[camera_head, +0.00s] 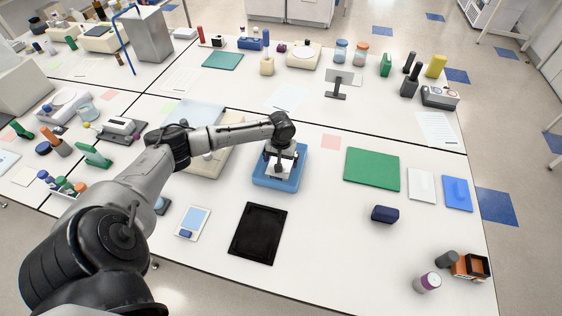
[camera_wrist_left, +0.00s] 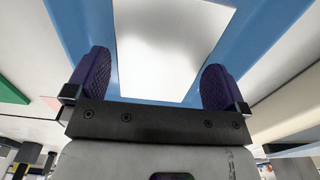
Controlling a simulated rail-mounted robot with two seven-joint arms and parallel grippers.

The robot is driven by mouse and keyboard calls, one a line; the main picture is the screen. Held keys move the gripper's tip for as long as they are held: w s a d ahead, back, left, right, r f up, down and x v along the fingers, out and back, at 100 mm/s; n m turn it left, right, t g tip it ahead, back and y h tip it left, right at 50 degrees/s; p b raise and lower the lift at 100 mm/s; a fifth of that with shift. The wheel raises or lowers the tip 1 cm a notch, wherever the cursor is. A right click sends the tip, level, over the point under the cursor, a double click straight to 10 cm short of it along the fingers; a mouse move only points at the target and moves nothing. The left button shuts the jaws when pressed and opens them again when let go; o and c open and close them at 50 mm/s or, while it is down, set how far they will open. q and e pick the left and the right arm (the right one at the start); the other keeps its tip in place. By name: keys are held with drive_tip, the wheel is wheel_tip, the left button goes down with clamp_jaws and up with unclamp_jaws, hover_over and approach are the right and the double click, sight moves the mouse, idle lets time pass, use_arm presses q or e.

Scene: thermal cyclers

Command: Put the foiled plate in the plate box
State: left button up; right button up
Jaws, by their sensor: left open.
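The plate box is a blue open tray (camera_head: 262,183) in the middle of the table. The foiled plate (camera_head: 272,172) shows as a pale, flat rectangle within the box's outline, partly hidden under my gripper. In the left wrist view the plate (camera_wrist_left: 170,45) is bright and pale, with the blue box (camera_wrist_left: 245,50) on both sides. My left gripper (camera_head: 280,160) is over the box, pointing down. It is open, with its purple fingers (camera_wrist_left: 154,78) either side of the plate's near end. Finger contact cannot be told. My right gripper is not in view.
A beige device (camera_head: 207,165) stands close left of the box, behind my arm. A black tray (camera_head: 257,233) lies in front, and a green mat (camera_head: 372,170) lies to the right. A dark blue block (camera_head: 385,214) sits nearer. Table between black tray and block is clear.

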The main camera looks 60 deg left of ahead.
use_arm(q)
wheel_tip(320, 180, up, 11)
drive_tip(key=shift+f+p, duration=0.15)
drive_tip(key=shift+p, duration=0.25)
idle(0.6)
